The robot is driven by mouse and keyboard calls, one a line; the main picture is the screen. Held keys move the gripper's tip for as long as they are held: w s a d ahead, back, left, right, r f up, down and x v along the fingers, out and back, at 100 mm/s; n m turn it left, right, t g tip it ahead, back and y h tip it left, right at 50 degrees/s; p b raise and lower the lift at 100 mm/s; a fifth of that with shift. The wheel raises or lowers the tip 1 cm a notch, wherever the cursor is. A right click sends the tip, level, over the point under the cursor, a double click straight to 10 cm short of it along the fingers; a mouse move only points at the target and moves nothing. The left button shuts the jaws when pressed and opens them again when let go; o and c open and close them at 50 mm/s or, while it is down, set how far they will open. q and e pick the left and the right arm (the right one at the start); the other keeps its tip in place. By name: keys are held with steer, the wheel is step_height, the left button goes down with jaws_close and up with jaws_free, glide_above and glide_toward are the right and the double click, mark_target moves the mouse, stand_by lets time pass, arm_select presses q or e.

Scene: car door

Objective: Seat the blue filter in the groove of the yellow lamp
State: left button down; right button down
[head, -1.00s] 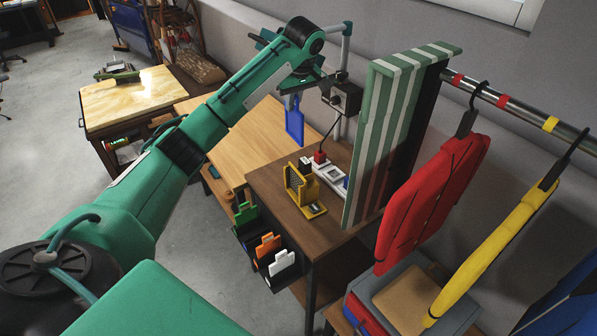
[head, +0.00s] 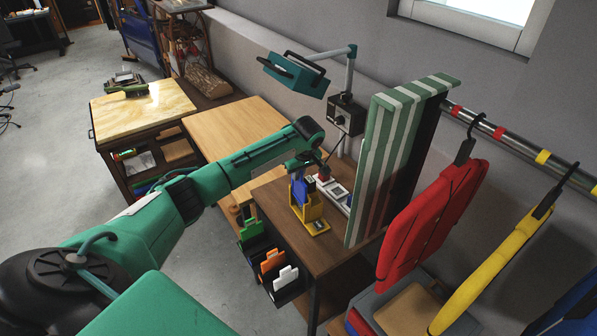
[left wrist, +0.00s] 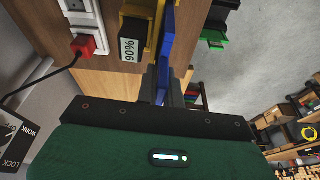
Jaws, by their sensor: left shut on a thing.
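The yellow lamp (head: 313,210) stands upright on the brown table, with a small dark display on its foot. My left gripper (head: 303,172) is above the lamp and shut on the blue filter (head: 299,192). The filter hangs down at the lamp's yellow frame. In the left wrist view the filter (left wrist: 167,42) is seen edge-on below the fingers (left wrist: 163,85), close alongside the lamp's yellow frame (left wrist: 157,25). I cannot tell whether its lower edge is inside the groove. My right gripper is not in view.
A white power strip (head: 338,192) with a red plug (head: 323,175) lies behind the lamp. A green-and-white striped panel (head: 400,150) stands to the right. Dark pockets with green, orange (head: 270,262) and white plates hang at the table's front. A teal lamp head (head: 293,74) is overhead.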

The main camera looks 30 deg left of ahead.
arm_select(q)
steer(key=shift+f, duration=0.1)
steer(key=shift+d+f, duration=0.1)
steer(key=shift+f, duration=0.45)
steer(key=c, duration=1.5)
jaws_free()
steer(key=shift+c, duration=0.2)
steer(key=shift+r, duration=0.3)
steer(key=b+v, duration=0.3)
steer(key=v, duration=0.9)
steer(key=shift+r, duration=0.3)
